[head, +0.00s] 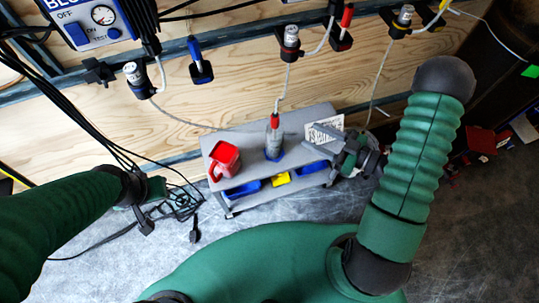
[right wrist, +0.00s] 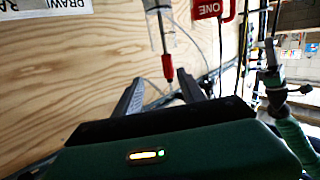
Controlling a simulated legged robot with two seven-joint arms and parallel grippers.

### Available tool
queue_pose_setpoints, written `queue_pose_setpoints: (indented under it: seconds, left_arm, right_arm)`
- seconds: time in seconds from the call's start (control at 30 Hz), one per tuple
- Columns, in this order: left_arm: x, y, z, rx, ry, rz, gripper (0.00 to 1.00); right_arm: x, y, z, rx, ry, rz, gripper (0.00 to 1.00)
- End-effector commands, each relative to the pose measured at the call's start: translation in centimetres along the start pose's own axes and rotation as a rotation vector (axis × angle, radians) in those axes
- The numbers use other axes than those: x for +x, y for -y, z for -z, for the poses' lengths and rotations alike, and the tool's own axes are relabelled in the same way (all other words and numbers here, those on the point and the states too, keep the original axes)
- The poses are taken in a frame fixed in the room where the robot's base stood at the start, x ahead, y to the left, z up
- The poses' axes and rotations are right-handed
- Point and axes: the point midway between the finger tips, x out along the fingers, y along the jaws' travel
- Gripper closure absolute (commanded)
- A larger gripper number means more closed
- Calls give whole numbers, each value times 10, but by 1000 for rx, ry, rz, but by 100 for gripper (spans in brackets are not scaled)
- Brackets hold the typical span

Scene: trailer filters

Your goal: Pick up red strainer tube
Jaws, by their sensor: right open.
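A red-tipped tube (head: 275,122) on a pale hose stands at a clear cylinder with a blue base on the grey cart (head: 222,187). In the right wrist view the red tube end (right wrist: 168,75) shows beyond and between my fingertips, apart from them. A clear container shows above it. My right gripper (head: 318,141) is open and empty, to the right of the cylinder above the cart's right end; it also shows in the right wrist view (right wrist: 162,80). My left gripper (head: 169,222) is low at the left near cables, its fingers apart and empty.
A red mug-like container (head: 224,161) stands on the cart's left end. A white printed card (head: 325,130) is behind my right gripper. Blue bins and a yellow item (head: 279,179) sit on the lower shelf. Cables hang at left. A plywood wall (head: 200,105) stands behind.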

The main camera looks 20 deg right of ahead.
Motion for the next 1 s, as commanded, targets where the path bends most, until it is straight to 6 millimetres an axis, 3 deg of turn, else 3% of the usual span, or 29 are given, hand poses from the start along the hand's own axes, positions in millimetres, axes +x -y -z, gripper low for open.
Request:
queue_pose_setpoints:
  seconds: [0.03, 0.17, 0.53, 1.0]
  left_arm:
    - [18, 0, -4, 0, -1, 0, 100]
    - [19, 0, -4, 0, -1, 0, 100]
    - [36, 0, -8, 0, -1, 0, 100]
    - [57, 0, -13, 0, -1, 0, 100]
  right_arm:
    - [-6, 6, -14, 23, -51, 11, 53]
    - [-7, 14, -4, 44, -116, 29, 53]
    - [84, 18, 8, 40, -113, 34, 53]
    - [153, 20, 15, 40, -113, 31, 53]
